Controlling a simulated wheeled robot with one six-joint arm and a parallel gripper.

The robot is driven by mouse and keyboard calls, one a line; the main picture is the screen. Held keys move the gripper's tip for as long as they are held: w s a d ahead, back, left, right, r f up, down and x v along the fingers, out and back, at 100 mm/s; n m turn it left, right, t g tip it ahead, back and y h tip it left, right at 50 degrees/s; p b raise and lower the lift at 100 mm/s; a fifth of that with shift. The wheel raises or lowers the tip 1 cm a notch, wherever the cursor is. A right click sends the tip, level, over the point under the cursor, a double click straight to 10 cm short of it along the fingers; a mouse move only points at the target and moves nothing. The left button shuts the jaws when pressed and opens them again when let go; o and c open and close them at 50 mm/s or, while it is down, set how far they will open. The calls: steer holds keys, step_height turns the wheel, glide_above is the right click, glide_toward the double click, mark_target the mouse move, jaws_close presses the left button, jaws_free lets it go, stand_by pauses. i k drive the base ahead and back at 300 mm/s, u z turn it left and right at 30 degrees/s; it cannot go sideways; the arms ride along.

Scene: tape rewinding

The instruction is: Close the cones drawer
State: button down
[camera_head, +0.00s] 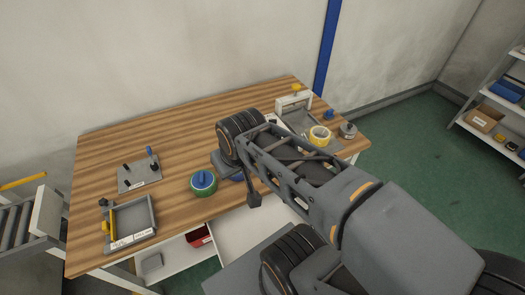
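Under the wooden table (115,160), an open white drawer or tray (176,258) shows at the front, with a red item (199,236) and a grey item (152,264) in it. A plain white surface (240,226) shows to its right, partly covered by my arm. I cannot tell which of these is the cones drawer; no label or cones show there. My arm reaches over the table's front right. A dark part at its end (254,196) hangs near the front edge. The fingertips cannot be made out, nor whether they hold or touch anything.
A green roll with a blue cone (203,181) stands near the front edge. A grey plate with pegs (139,173) and a grey tray (131,222) lie left. The back left tabletop is clear.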

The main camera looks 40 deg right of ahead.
mark_target(234, 234)
steer(key=z, duration=0.2)
steer(key=k, duration=0.8)
steer(key=z, duration=2)
steer(key=k, duration=0.65)
steer(key=u, duration=1.7)
